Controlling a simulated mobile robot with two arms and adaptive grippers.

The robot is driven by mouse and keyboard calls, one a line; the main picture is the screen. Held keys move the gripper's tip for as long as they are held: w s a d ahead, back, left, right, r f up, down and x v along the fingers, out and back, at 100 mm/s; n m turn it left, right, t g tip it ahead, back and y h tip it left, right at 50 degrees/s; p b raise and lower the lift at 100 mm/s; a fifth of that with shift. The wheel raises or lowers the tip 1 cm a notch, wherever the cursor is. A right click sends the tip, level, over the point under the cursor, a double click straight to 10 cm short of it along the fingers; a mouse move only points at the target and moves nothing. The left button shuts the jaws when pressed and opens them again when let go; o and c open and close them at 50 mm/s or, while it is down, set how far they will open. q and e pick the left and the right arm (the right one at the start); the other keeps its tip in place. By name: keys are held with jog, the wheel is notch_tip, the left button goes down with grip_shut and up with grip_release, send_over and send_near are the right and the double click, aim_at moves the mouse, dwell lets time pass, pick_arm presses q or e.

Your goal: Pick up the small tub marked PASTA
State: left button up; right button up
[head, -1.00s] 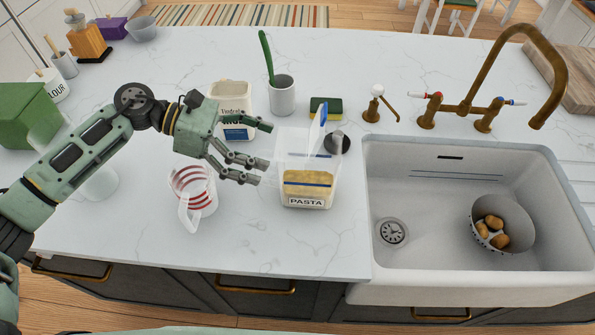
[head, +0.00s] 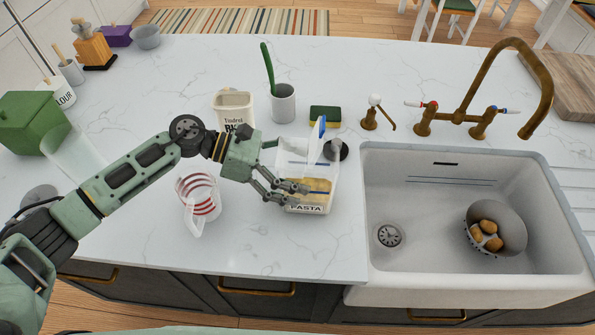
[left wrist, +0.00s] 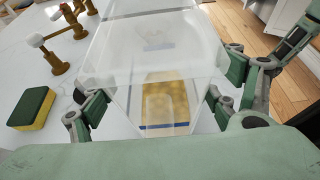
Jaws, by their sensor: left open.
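The small clear tub marked PASTA (head: 313,172) stands upright on the white counter, left of the sink. My right gripper is not in view.
A measuring jug with red marks (head: 199,205) stands close below my left forearm. A white tub (head: 232,108), a grey cup with a green utensil (head: 283,104) and a sponge (head: 325,116) stand behind. The sink (head: 420,215) is to the right. The front counter is clear.

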pick_arm(q)
jog(key=c, duration=1.5)
jog(key=shift+r, duration=0.15)
